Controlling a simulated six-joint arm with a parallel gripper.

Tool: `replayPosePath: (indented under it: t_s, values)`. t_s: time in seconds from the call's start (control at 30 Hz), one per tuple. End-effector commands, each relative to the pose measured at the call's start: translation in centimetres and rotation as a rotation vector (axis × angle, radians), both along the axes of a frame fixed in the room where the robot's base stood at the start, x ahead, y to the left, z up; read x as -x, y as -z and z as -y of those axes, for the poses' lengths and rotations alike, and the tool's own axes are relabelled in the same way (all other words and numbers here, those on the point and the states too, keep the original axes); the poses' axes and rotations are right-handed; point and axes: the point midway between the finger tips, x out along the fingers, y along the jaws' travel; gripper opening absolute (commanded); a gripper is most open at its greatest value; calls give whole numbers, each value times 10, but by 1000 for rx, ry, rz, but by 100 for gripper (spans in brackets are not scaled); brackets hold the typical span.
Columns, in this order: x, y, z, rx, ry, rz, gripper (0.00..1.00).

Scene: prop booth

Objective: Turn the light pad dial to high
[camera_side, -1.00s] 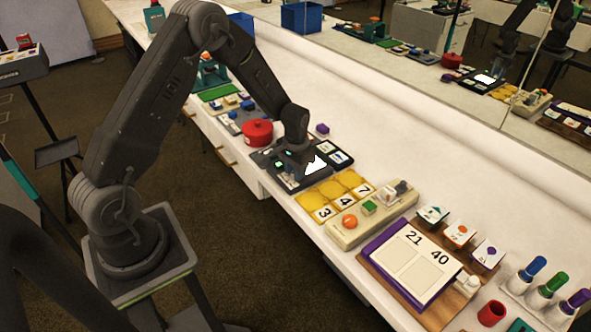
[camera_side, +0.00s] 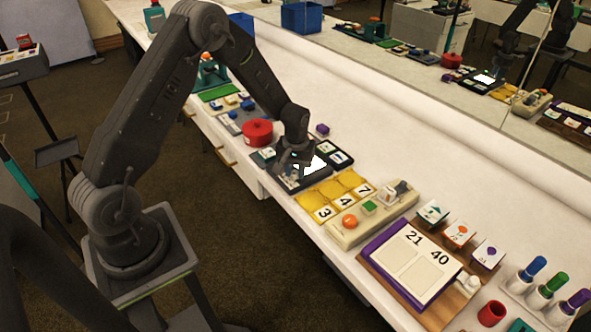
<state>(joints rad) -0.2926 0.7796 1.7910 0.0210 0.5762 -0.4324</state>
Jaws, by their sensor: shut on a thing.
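The light pad is a dark board (camera_side: 315,178) in the middle of the table with a bright white lit panel (camera_side: 317,163). Pale cards with dark marks (camera_side: 340,157) lie along its right side. My gripper (camera_side: 290,170) points down over the pad's front left part, just left of the lit panel. It is shut on the dial, which is mostly hidden behind the fingers, so its pointer and setting cannot be read. A small white and green piece (camera_side: 268,153) shows at the pad's left end.
A red lidded pot (camera_side: 257,132) stands close left of the pad. A small purple block (camera_side: 322,129) is behind it. Yellow number tiles (camera_side: 324,212) and a beige box with buttons (camera_side: 375,221) are to the right.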

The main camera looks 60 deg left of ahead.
Motion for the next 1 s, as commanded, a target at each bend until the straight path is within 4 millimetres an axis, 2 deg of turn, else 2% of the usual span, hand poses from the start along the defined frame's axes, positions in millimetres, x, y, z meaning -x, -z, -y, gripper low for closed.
replayPosePath:
  t_s: [0.2,0.5,1.0]
  values:
    - [0,0,0,0,-195,0,3]
    - [0,0,0,1,-398,-1,3]
    - [0,1,0,0,-514,0,3]
